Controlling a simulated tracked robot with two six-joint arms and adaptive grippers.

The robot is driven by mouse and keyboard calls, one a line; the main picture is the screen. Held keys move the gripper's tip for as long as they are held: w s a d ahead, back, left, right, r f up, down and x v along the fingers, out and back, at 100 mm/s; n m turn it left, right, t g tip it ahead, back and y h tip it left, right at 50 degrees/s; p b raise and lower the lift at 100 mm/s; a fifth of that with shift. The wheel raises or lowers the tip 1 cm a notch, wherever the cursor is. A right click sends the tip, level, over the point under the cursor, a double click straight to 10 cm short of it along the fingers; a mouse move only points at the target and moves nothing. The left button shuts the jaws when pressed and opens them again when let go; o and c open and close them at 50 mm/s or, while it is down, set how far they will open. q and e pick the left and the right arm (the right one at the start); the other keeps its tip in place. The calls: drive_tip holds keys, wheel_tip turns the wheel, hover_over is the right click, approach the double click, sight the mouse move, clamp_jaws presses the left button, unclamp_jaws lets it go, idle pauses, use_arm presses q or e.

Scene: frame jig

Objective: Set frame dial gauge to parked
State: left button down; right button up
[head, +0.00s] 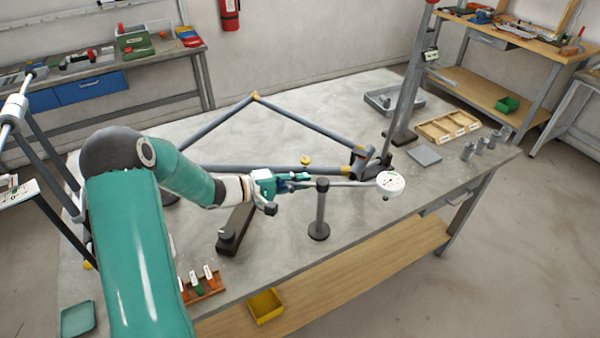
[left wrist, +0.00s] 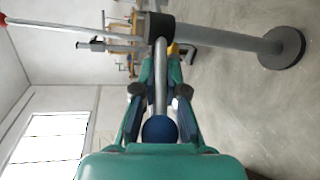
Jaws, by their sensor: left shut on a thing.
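The white round dial gauge (head: 391,183) is at the right end of a thin grey swing arm (head: 350,184). The arm crosses the top of a dark upright post (head: 320,208) on a round foot on the table. In the left wrist view the arm (left wrist: 161,80) runs from the post's collar (left wrist: 159,27) to a blue ball (left wrist: 160,130) between the fingers. My left gripper (head: 297,181) is shut on the arm's near end, left of the post; it also shows in the left wrist view (left wrist: 160,92). My right gripper is not in view.
A grey bicycle-like tube frame (head: 262,169) lies behind the post. A wooden tray (head: 447,127), a grey tray (head: 394,101) and several metal cylinders (head: 480,147) stand at the right. The front table edge is close to the post.

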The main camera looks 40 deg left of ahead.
use_arm(q)
drive_tip(key=shift+w+a, duration=0.15)
drive_tip(key=shift+a, duration=0.05)
idle(0.3)
drive_tip(key=c, duration=1.5)
unclamp_jaws()
drive_tip(key=o, duration=0.3)
drive_tip(key=shift+w+f, duration=0.15)
drive_tip(key=shift+s+a, duration=0.3)
drive_tip(key=shift+s, duration=0.3)
drive_tip(key=v, duration=1.1)
drive_tip(key=shift+w+d, duration=0.15)
drive_tip(key=shift+w, duration=0.05)
